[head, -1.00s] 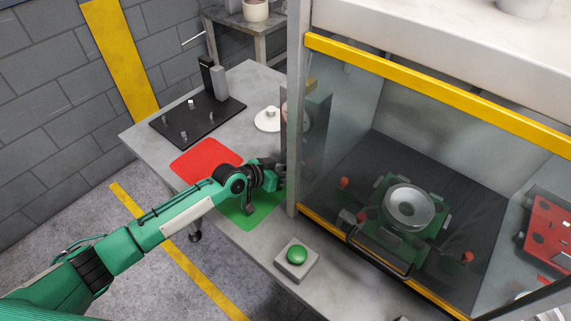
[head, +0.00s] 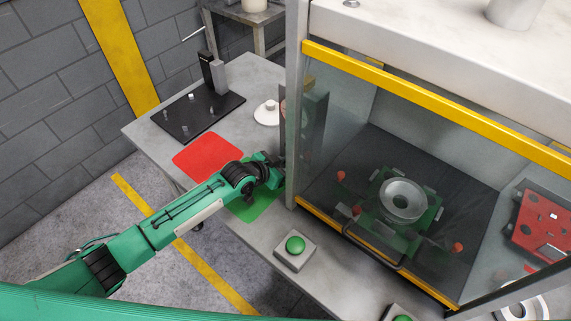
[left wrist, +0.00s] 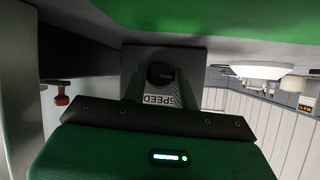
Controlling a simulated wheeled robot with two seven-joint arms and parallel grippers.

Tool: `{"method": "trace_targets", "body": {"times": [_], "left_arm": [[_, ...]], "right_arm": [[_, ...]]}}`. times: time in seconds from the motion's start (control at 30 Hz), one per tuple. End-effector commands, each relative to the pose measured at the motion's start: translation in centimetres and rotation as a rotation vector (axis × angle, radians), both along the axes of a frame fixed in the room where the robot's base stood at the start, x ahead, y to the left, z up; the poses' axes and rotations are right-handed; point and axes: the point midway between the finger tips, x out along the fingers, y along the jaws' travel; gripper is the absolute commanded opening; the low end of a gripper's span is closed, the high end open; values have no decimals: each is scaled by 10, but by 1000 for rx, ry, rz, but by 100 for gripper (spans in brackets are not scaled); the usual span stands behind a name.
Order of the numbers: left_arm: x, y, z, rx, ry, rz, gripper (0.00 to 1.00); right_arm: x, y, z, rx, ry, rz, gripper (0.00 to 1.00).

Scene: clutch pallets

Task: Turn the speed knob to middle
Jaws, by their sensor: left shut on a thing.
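The dark round speed knob (left wrist: 160,75) sits on a grey box (left wrist: 190,58) in the left wrist view. A SPEED label (left wrist: 158,100), partly covered, shows beside it. My left gripper (left wrist: 158,82) is shut on the knob, with a finger on each side. In the head view my left gripper (head: 279,172) is at the left post of the glazed enclosure, and the knob is hidden there. The knob's pointer and setting marks are not readable. My right gripper is not in view.
The enclosure's grey post (head: 294,110) and yellow-edged glass front stand right beside my left gripper. Green (head: 250,208) and red (head: 207,152) mats lie on the grey table. A green button (head: 295,245) is in front. A black plate (head: 200,116) with pegs is behind.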

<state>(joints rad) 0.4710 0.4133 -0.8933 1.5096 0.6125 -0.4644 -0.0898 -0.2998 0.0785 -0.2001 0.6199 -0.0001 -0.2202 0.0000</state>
Motion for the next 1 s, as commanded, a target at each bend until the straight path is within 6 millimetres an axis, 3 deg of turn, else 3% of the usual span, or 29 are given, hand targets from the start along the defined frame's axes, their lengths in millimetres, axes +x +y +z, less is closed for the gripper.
{"method": "trace_targets", "body": {"times": [0.03,0.13,0.57,1.0], "left_arm": [[1,0,1,-1,-3,0,30],[1,0,1,-1,-2,1,50],[-5,5,3,-1,0,0,50],[-50,49,37,1,-2,0,50]], "right_arm": [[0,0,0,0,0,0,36],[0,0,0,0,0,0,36],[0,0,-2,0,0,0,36],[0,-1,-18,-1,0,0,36]]}}
